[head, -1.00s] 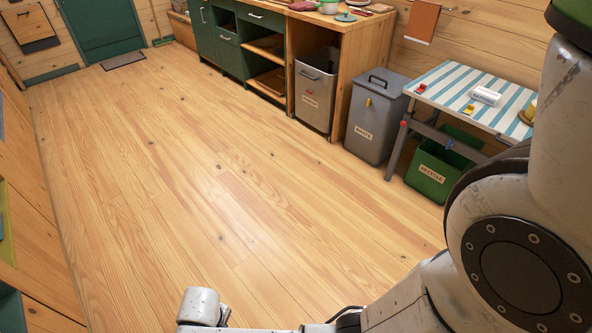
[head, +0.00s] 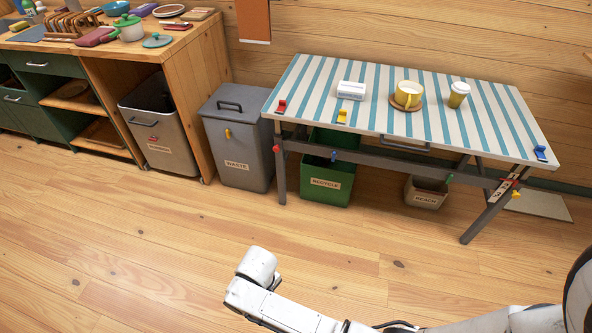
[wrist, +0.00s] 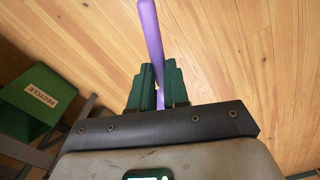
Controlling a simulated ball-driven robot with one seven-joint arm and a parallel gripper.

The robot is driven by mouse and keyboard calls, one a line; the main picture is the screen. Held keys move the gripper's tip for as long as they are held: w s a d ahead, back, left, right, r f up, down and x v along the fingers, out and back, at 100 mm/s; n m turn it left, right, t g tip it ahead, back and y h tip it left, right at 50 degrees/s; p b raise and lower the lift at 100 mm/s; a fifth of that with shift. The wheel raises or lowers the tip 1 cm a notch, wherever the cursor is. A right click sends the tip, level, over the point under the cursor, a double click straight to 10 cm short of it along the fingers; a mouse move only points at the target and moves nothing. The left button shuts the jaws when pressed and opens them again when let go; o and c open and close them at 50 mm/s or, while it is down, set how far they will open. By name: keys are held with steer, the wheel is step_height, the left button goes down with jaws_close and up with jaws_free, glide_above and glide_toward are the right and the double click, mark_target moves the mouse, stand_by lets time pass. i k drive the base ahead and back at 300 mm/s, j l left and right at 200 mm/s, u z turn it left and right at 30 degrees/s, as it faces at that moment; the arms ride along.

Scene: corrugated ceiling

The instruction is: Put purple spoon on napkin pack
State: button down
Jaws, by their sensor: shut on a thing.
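The purple spoon (wrist: 151,40) is between the green fingers of my gripper (wrist: 158,85) in the wrist view, its long shaft pointing away from the wrist. My gripper is shut on it. The napkin pack (head: 351,90) is a small white block lying on the left half of the striped table (head: 310,95) in the head view. My arm shows low in the head view, well in front of the table; the gripper and spoon cannot be made out there.
A yellow cup (head: 408,93) on a saucer and a lidded cup (head: 458,95) stand right of the pack. Red, yellow and blue clips sit on the table edge. Waste (head: 238,140) and recycle (head: 327,182) bins stand nearby. The floor in front is clear.

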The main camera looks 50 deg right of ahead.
mark_target(353, 86)
steer(key=i+l+z, duration=0.3)
steer(key=i+l, duration=0.2)
steer(key=l, duration=0.15)
steer(key=i+l+z, duration=0.3)
steer(key=i+l, duration=0.25)
